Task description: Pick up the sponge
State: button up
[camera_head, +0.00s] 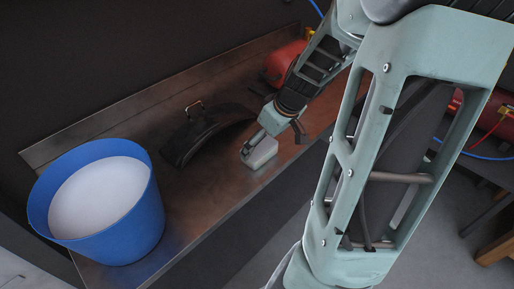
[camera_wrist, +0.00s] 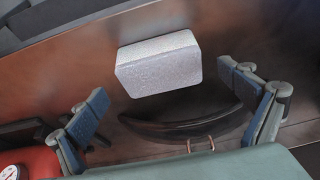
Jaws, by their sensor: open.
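The sponge is a pale grey-white block (camera_head: 262,154) lying on the brown metal bench, near its front edge. In the wrist view the sponge (camera_wrist: 160,66) shows whole at the upper middle, with speckled faces. My gripper (camera_head: 272,138) is low over the bench beside the sponge, and one finger partly covers the sponge in the head view. In the wrist view my gripper (camera_wrist: 162,89) is open, with blue-padded fingers spread wide to the left and right. The sponge lies between and a little beyond the fingertips. I cannot tell whether a finger touches it.
A black curved part (camera_head: 208,132) with a metal loop lies on the bench left of the sponge. A blue bucket (camera_head: 135,232) with white contents stands at the bench's near left end. A red object (camera_head: 284,62) is behind my gripper. The bench (camera_head: 200,205) is bare between bucket and sponge.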

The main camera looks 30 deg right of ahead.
aim_at(260, 146)
jog(key=shift+x, duration=1.7)
jog(key=shift+c, duration=0.5)
jog(key=c, duration=0.8)
jog(key=shift+r, duration=0.15)
